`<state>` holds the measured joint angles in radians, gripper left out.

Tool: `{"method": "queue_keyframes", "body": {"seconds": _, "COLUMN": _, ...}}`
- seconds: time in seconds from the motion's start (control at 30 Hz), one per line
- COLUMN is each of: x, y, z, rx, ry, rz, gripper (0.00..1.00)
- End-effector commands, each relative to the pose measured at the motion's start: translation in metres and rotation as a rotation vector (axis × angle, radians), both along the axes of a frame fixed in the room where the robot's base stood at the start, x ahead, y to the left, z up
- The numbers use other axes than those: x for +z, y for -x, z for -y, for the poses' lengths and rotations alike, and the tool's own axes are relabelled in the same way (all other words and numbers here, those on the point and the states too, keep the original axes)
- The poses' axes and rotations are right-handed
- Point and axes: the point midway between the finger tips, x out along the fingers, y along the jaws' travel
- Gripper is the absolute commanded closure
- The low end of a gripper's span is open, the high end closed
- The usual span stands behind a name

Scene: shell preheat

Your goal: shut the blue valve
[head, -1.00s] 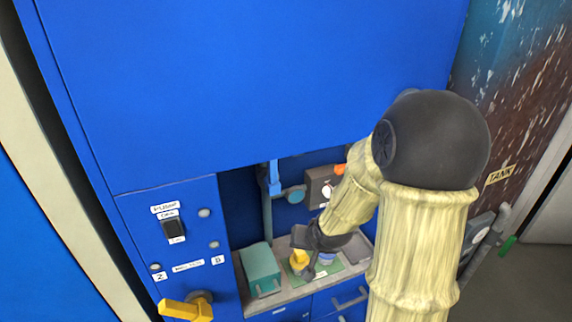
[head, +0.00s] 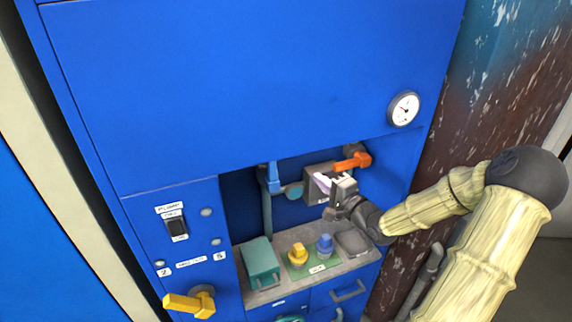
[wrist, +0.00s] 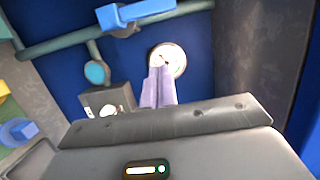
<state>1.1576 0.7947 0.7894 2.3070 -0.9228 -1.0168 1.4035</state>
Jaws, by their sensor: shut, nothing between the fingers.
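The blue valve (head: 272,178) is a blue lever on a teal pipe at the left of the recess in the blue cabinet. Its lever lies along the pipe. It also shows at the top of the wrist view (wrist: 135,14), clear of the fingers. My gripper (head: 319,180) is shut and empty, its pale purple fingers in front of the dark grey box, to the right of the blue valve and apart from it. In the wrist view its closed fingertips (wrist: 160,68) overlap a white round dial (wrist: 172,55), partly hiding it.
An orange lever (head: 352,161) sits just above and right of my gripper. A teal disc (head: 293,191) lies between it and the blue valve. Below, the shelf carries a teal box (head: 260,262), a yellow knob (head: 298,254) and a blue knob (head: 324,246). A yellow lever (head: 190,305) projects lower left.

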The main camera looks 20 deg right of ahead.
Motion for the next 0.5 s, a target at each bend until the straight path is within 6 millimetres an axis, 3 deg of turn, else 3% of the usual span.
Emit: {"method": "queue_keyframes", "body": {"seconds": 0.5, "x": 0.0022, "y": -0.0089, "z": -0.0050, "rx": 0.005, "ry": -0.009, "rz": 0.006, "gripper": 1.00}}
